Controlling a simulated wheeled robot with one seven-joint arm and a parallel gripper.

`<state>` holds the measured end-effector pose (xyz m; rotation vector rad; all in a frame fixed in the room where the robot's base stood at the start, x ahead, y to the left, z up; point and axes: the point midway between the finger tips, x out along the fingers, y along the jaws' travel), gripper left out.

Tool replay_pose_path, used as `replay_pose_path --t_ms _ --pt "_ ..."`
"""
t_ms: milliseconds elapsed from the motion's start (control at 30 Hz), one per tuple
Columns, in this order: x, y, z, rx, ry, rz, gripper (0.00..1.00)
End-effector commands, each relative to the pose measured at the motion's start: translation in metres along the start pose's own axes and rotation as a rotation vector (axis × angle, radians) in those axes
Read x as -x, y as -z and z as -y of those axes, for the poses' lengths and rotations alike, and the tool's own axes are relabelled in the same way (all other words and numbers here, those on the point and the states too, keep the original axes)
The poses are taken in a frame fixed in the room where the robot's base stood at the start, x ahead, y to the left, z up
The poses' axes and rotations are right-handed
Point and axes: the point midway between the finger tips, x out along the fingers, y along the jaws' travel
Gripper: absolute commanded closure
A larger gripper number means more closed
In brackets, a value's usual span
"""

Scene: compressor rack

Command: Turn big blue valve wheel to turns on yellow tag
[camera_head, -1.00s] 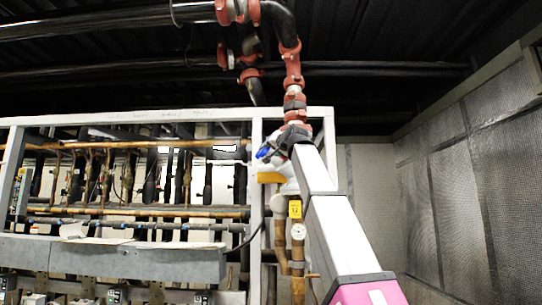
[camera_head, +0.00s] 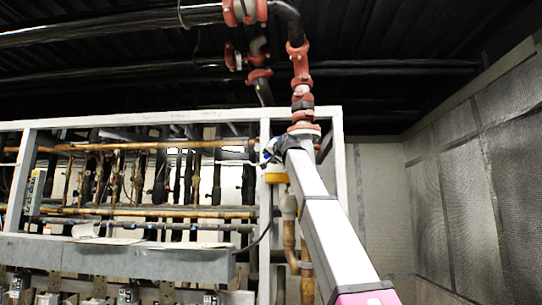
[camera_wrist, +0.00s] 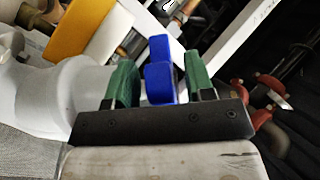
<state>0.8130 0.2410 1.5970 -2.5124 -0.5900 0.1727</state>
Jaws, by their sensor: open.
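The blue valve wheel shows in the wrist view as a blue rim piece (camera_wrist: 160,72) standing between my gripper's two green fingers (camera_wrist: 160,80). The fingers are apart, one on each side of the blue, with a gap showing on each side. In the head view only a small bit of blue (camera_head: 267,151) shows at the arm's end, at the left of my gripper (camera_head: 272,149). The rest of the wheel is hidden by my arm. The yellow tag is not visible in the head view now; my arm covers that spot.
A yellow part (camera_head: 277,178) sits just below the gripper; it also shows in the wrist view (camera_wrist: 85,28). A pale rack frame (camera_head: 265,215) stands beside it. Red-jointed pipes (camera_head: 301,85) rise above. A mesh wall (camera_head: 463,185) is at right.

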Motion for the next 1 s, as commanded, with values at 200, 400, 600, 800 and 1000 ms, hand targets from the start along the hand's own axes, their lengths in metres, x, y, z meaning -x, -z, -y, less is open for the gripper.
replay_pose_path --t_ms 200,400,600,800,1000 --pt "0.001 0.0 0.0 0.0 0.0 0.0 0.9" --pt "0.001 0.0 0.0 0.0 0.0 0.002 1.0" --pt "0.002 0.002 0.0 0.0 0.0 0.035 1.0" --pt "0.005 0.007 0.0 0.001 -0.001 0.14 1.0" --pt "0.01 0.014 0.0 0.001 0.0 0.308 1.0"
